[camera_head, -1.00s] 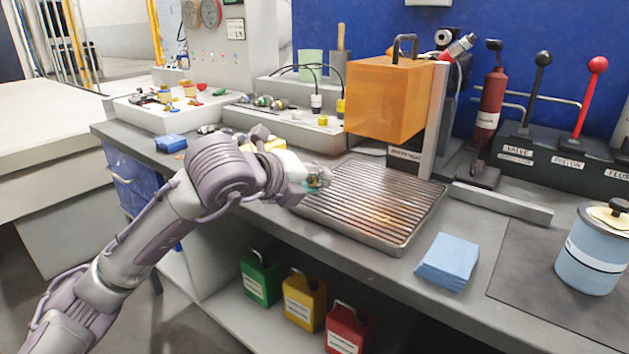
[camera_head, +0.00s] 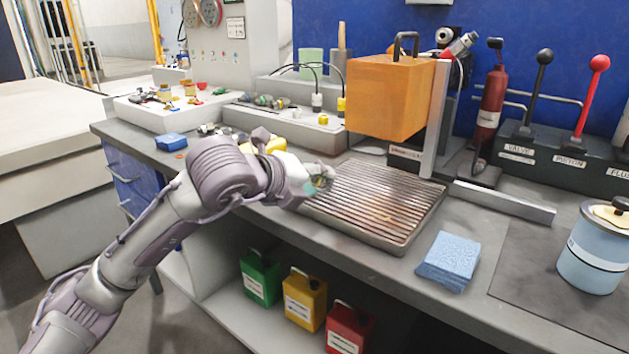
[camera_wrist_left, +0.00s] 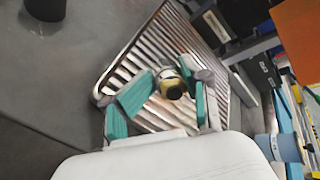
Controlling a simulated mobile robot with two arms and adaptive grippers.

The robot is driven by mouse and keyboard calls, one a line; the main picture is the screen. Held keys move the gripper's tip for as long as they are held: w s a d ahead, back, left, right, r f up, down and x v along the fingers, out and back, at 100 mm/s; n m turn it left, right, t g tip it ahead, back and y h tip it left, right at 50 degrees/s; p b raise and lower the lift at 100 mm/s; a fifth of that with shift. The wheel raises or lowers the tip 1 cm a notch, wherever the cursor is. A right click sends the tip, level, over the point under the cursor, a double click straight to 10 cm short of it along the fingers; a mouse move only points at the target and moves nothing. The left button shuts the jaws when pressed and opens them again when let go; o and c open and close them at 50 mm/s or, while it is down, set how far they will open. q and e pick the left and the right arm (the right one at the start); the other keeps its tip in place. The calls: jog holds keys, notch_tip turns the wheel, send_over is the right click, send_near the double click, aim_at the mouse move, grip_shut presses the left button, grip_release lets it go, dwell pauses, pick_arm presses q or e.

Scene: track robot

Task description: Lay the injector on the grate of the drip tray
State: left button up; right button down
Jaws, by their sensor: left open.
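My left gripper (camera_head: 318,184) is over the left edge of the drip tray (camera_head: 372,244) in the head view. In the left wrist view its teal-padded fingers (camera_wrist_left: 167,94) stand apart, open. Between them is a small round part with a yellow ring and dark end (camera_wrist_left: 173,88), seen nearly end-on. It looks like the injector, over the grate (camera_wrist_left: 150,50); whether it rests on the bars or touches a finger I cannot tell. In the head view the gripper mostly hides it. The rest of the grate (camera_head: 385,195) is bare. My right gripper is not in view.
A metal bar (camera_head: 505,202) and levers (camera_head: 540,90) are at the back right.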

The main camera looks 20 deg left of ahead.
pick_arm(q)
jog(key=shift+s+d+f, duration=0.1)
jog(key=shift+f, duration=0.3)
